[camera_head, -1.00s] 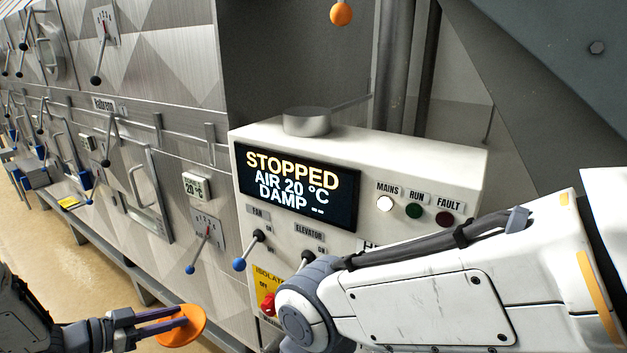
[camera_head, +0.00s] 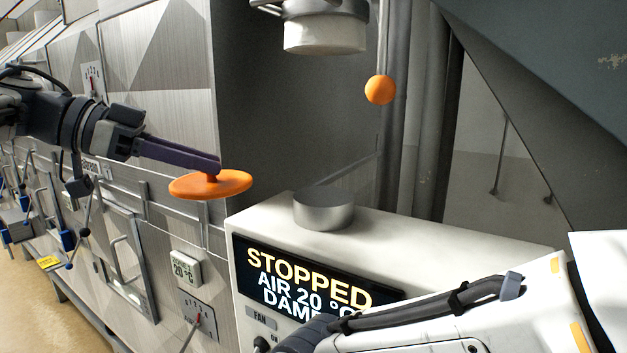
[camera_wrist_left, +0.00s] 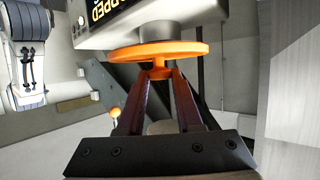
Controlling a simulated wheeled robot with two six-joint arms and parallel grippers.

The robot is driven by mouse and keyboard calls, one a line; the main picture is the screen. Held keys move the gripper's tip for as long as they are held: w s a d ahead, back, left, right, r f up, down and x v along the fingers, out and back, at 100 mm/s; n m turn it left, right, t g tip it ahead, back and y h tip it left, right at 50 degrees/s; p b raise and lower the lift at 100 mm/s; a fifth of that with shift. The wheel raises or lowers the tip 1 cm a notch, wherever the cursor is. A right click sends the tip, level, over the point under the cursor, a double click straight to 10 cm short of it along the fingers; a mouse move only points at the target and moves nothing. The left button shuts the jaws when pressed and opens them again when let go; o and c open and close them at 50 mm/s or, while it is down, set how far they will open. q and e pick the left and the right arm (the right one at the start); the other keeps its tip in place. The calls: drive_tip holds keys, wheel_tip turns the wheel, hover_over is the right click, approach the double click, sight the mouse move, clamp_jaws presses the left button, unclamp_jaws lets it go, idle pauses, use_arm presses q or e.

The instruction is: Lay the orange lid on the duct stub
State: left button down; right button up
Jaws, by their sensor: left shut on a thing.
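The orange lid (camera_head: 211,186) is a round disc with a small knob on top. My left gripper (camera_head: 214,168) is shut on the knob and holds the lid roughly level in the air. In the left wrist view the lid (camera_wrist_left: 158,50) shows beyond the fingertips (camera_wrist_left: 160,75). The duct stub, a short grey metal cylinder (camera_head: 323,212), stands on the white cabinet's top, to the right of the lid and slightly lower in the picture. The lid and stub are apart. My right gripper is out of view; only its arm shows at lower right.
The white control cabinet (camera_head: 450,240) has a display (camera_head: 290,275) reading STOPPED. An orange ball (camera_head: 380,90) hangs above and right of the stub. A pale round fitting (camera_head: 325,33) hangs above it. Metal panels with levers line the left. The stub's top is bare.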

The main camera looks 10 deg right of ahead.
use_arm(q)
drive_tip(key=p, duration=0.5)
hover_over(316, 196)
drive_tip(key=shift+s+a+r, duration=0.1)
drive_tip(key=shift+a, duration=0.05)
drive_tip(key=shift+f+p, duration=0.55)
drive_tip(key=shift+f, duration=1.25)
drive_tip(key=c, duration=0.6)
unclamp_jaws()
drive_tip(key=shift+f, duration=0.15)
